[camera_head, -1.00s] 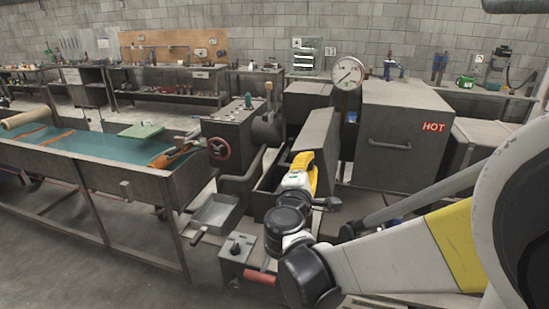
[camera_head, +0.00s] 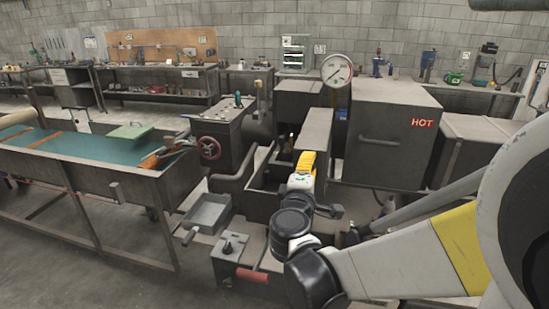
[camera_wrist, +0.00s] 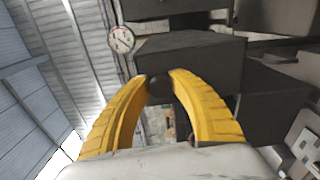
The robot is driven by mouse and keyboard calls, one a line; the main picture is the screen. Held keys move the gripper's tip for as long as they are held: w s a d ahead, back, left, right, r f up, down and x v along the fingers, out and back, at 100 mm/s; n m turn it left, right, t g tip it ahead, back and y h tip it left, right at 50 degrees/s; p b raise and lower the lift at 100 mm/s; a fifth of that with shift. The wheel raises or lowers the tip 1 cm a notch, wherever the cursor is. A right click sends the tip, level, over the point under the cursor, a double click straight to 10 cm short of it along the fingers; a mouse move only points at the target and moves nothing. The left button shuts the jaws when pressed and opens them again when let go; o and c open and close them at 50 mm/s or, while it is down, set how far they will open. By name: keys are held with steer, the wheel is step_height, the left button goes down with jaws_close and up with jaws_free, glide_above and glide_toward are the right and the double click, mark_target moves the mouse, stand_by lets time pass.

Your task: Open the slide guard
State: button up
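The slide guard appears to be the grey box-like cover (camera_head: 316,128) at the middle of the machine in the head view, left of the HOT oven. In the wrist view its dark body (camera_wrist: 200,62) fills the upper middle. A round black knob (camera_wrist: 160,88) sits in front of that dark face. My gripper (camera_head: 307,156) has yellow fingers and is at the near end of the cover. In the wrist view the fingertips (camera_wrist: 160,78) close on both sides of the knob and appear to touch it. The knob is hidden in the head view.
An open trough (camera_head: 264,177) lies left of the cover, with small upright items inside. The HOT oven (camera_head: 392,125) and gauge (camera_head: 337,70) stand right of it. A grey tray (camera_head: 207,214), a control box with red handle (camera_head: 240,258) and a green-topped table (camera_head: 75,145) are left.

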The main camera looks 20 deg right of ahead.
steer(key=o, duration=0.3)
steer(key=shift+a, duration=0.1)
steer(key=v, duration=1.2)
